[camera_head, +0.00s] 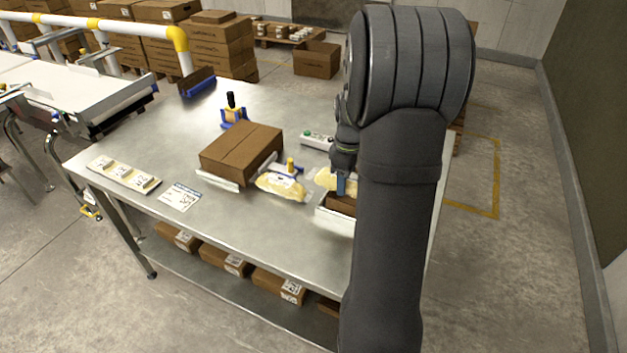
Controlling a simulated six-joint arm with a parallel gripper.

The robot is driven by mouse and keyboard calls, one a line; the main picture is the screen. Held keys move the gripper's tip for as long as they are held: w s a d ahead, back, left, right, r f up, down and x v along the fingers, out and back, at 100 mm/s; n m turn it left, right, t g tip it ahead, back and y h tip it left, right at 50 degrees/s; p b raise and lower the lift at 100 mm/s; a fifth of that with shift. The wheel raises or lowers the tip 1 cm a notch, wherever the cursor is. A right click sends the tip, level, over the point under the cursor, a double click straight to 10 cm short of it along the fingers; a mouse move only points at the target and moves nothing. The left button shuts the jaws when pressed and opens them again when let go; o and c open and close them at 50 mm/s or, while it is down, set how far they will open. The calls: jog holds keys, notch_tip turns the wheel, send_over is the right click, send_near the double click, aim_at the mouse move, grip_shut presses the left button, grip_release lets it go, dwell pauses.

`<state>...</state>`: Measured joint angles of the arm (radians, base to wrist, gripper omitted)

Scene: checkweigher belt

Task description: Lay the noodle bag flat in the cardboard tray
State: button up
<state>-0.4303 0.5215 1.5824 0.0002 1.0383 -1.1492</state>
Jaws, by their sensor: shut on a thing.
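My gripper (341,186) points down at the right of the steel table, partly hidden behind my own arm. It is shut on a pale yellow noodle bag (324,178), whose left part shows beside the fingers. The cardboard tray (341,203) lies just below the gripper, with a white edge along its front. My arm hides the tray's right part. I cannot tell whether the held bag touches the tray. A second yellow bag (281,187) lies on the table to the left.
A closed carton (241,151) stands left of the bags. A blue holder (233,115), a white control box (317,141), a strip of pale blocks (124,175) and a printed card (180,196) are on the table (245,235). Its front middle is clear.

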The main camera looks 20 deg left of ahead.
jog(key=w+d, duration=0.1)
jog(key=d, duration=0.3)
jog(key=w+d, duration=0.1)
jog(key=d, duration=0.1)
jog(key=shift+w+d+f, duration=0.15)
jog(key=shift+w+f, duration=0.05)
jog(key=shift+w, duration=0.15)
jog(key=shift+d+f, duration=0.1)
jog(key=shift+f, duration=3.3)
jog(key=o, duration=1.2)
jog(key=shift+c, duration=1.2)
jog(key=shift+w, duration=0.2)
jog(key=shift+r, duration=0.1)
